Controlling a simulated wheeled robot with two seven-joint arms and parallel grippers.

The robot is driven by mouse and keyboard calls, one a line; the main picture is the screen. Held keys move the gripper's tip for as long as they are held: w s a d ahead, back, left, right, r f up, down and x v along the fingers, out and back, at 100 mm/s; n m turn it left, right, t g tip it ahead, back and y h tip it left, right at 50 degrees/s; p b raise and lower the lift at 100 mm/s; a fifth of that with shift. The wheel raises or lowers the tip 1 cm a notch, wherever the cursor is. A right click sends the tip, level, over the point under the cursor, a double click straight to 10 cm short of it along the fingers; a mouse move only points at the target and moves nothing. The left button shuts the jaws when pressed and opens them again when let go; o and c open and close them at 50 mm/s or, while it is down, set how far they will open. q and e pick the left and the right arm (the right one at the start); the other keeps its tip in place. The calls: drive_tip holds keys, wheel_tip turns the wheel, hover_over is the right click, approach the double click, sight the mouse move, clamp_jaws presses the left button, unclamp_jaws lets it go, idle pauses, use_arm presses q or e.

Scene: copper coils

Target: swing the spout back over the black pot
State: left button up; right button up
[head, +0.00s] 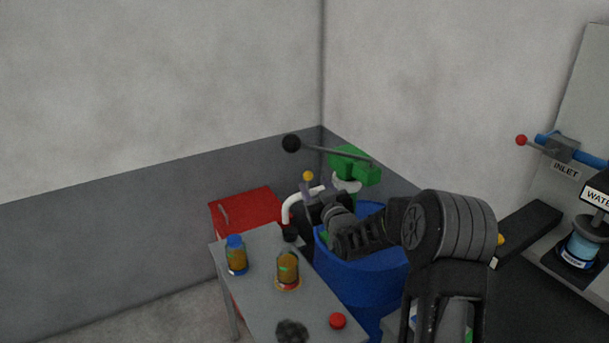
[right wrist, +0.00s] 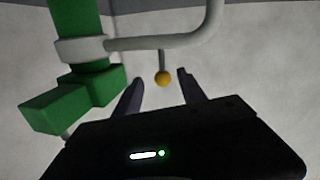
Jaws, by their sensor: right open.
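The spout (head: 290,208) is a white pipe that bends down at its free end. In the head view this end shows at the small black pot (head: 290,234) on the grey table; I cannot tell whether it is exactly over it. The spout also crosses the right wrist view (right wrist: 150,42), coming from a collar on a green post. A yellow ball knob (head: 308,176) on a thin stem belongs to it. My right gripper (right wrist: 160,80) is open, with the yellow knob (right wrist: 163,78) showing between its fingertips, not gripped. My left gripper is out of view.
The grey table (head: 262,310) holds a blue-capped jar (head: 236,256), another amber jar (head: 287,270), a red knob (head: 337,320) and a dark lump (head: 291,331). A blue barrel (head: 360,275) stands under the green pump (head: 355,166), whose lever ends in a black ball (head: 291,143). A red cabinet (head: 246,208) stands behind.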

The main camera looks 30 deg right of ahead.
drive_tip(key=shift+w+a+r+n, duration=0.15)
drive_tip(key=shift+r+n, duration=0.15)
drive_tip(key=shift+r, duration=0.25)
drive_tip(key=p+x, duration=0.2)
drive_tip(key=x, duration=0.5)
drive_tip(key=shift+w, duration=0.4)
clamp_jaws()
idle(1.0)
